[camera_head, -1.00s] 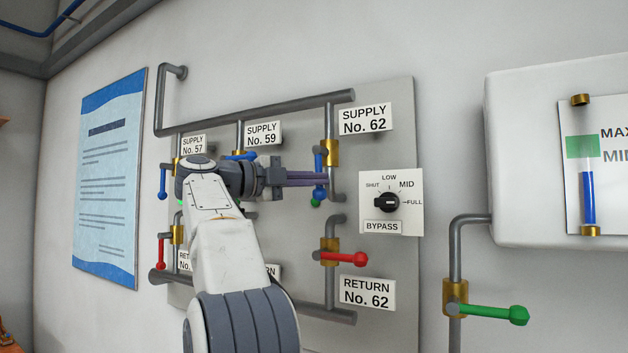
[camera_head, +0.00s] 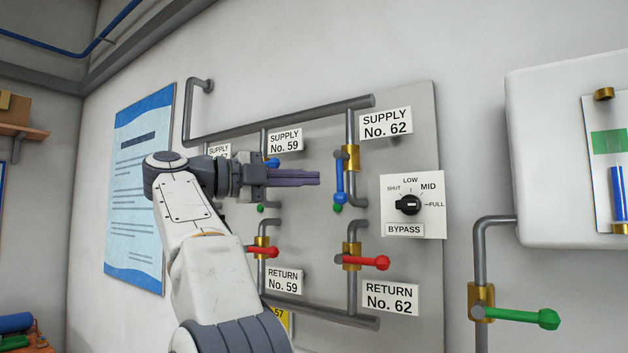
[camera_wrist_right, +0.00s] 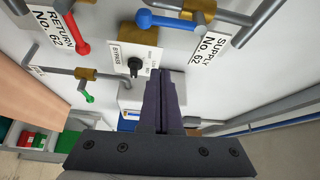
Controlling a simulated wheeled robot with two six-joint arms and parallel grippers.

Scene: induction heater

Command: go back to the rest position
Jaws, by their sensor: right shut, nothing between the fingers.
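My right gripper (camera_head: 318,178) is shut and empty in the head view, its purple fingers pointing right, in front of the valve panel. The blue supply No. 62 handle (camera_head: 340,182) hangs down just right of the fingertips, with a visible gap. In the right wrist view the shut fingers (camera_wrist_right: 164,80) show in the middle, with the blue handle (camera_wrist_right: 165,20) beyond them at the top. My right arm hides much of the panel's left side, including most of the supply No. 57 label. My left gripper is not in view.
The red return No. 62 handle (camera_head: 368,263) sticks out to the right. The bypass knob (camera_head: 408,205) is right of the pipes. A green handle (camera_head: 520,316) and a white tank (camera_head: 550,160) stand farther right. A wooden shelf (camera_head: 22,131) is at the far left.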

